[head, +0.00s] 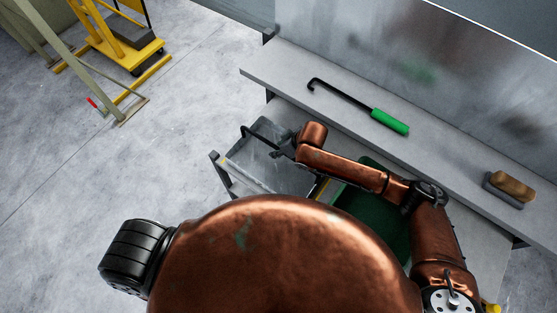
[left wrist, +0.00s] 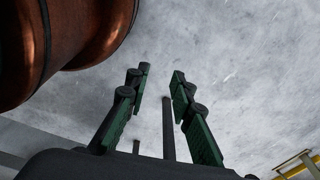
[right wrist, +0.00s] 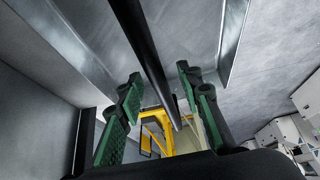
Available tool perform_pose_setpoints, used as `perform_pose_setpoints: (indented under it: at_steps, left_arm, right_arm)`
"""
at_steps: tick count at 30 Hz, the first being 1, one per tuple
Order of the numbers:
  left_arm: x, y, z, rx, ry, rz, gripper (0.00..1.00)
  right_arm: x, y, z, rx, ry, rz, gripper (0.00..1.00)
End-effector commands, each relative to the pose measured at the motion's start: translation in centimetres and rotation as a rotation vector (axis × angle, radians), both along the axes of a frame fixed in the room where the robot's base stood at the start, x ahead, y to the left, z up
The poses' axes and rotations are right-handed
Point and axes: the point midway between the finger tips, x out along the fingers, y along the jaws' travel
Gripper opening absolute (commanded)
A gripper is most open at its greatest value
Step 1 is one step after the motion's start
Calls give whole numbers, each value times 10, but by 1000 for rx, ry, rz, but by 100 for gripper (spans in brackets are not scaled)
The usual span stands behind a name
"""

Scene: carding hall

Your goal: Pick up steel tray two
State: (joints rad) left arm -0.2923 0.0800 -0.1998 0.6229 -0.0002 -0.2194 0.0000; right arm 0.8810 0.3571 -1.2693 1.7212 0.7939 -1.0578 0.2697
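A grey steel tray (head: 262,168) with dark upright end handles sits below the shelf, partly covered by my right arm. No number can be read on it. My right gripper (head: 284,148) is at the tray's right side, by its far end. In the right wrist view the right gripper (right wrist: 158,85) has its green-padded fingers apart, with a black bar (right wrist: 150,55), seemingly the tray's handle, running between them. Gaps show on both sides of the bar. My left gripper (left wrist: 158,82) has its fingers apart over the floor; a thin dark bar shows between them.
A grey shelf (head: 285,80) runs along the machine wall, carrying a black hook with green handle (head: 389,121) and a brush (head: 512,187). A green container (head: 375,218) lies under my right arm.

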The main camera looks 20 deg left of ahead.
Motion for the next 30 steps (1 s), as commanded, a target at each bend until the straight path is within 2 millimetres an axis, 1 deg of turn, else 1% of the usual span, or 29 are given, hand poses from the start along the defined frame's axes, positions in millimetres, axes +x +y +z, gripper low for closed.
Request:
perform_pose_setpoints:
  at_steps: [1,2,5,9,19,30]
  left_arm:
    - [8,0,1,0,-11,-1,22]
    - [10,-1,1,-1,-14,-2,22]
    - [6,0,1,-1,-9,-1,22]
    - [-5,0,0,1,5,1,22]
    - [-16,1,-1,1,19,4,22]
    - [-10,0,-1,0,12,2,22]
  right_arm:
    - [0,0,0,0,-1,0,33]
    - [0,0,0,0,-1,0,33]
    - [0,-1,0,0,-1,0,33]
    - [0,-1,0,0,-1,0,23]
    - [0,-1,0,-1,0,-1,0]
    - [0,-1,0,-2,0,-2,0]
